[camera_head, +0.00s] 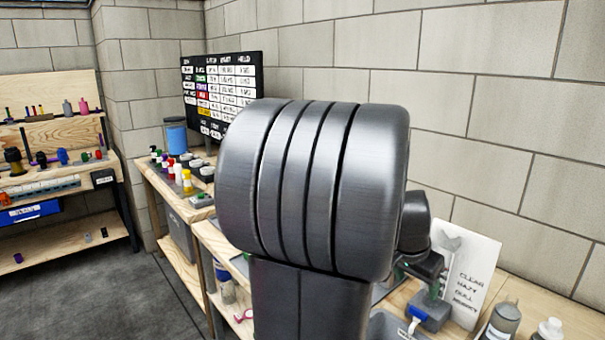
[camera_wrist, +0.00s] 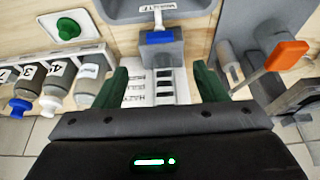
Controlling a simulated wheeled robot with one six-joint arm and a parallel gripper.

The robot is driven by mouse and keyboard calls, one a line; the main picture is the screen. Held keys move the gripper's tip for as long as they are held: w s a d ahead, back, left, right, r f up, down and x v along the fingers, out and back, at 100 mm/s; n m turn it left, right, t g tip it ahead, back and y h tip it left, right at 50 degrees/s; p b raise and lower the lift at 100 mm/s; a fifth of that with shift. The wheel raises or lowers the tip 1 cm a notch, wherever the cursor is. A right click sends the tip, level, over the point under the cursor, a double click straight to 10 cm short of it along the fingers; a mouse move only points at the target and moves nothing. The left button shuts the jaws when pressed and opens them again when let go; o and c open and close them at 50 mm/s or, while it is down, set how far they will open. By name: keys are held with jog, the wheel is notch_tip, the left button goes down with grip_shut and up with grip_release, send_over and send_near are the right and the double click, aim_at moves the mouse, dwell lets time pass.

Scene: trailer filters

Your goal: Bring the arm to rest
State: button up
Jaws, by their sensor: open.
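My gripper (camera_wrist: 161,80) shows in the wrist view with its two green fingers spread apart and nothing between them.
Numbered grey bottles (camera_wrist: 62,82) stand in a rack at left in the wrist view. An orange-handled tool (camera_wrist: 285,56) is at right, close to the right finger. In the head view, a lettered white board (camera_head: 474,264) and bottles (camera_head: 503,321) stand right of my arm, before a block wall.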

aim_at(419, 310)
jog(key=b+x, duration=0.1)
jog(key=x, duration=1)
jog(key=shift+f, duration=0.35)
jog(key=shift+r+p, duration=0.2)
jog(key=shift+p, duration=0.35)
jog(key=n+y+p, duration=0.1)
jog(key=n+p, duration=0.1)
jog(key=p, duration=0.3)
jog(key=shift+n+t, duration=0.3)
jog(key=shift+p, duration=0.55)
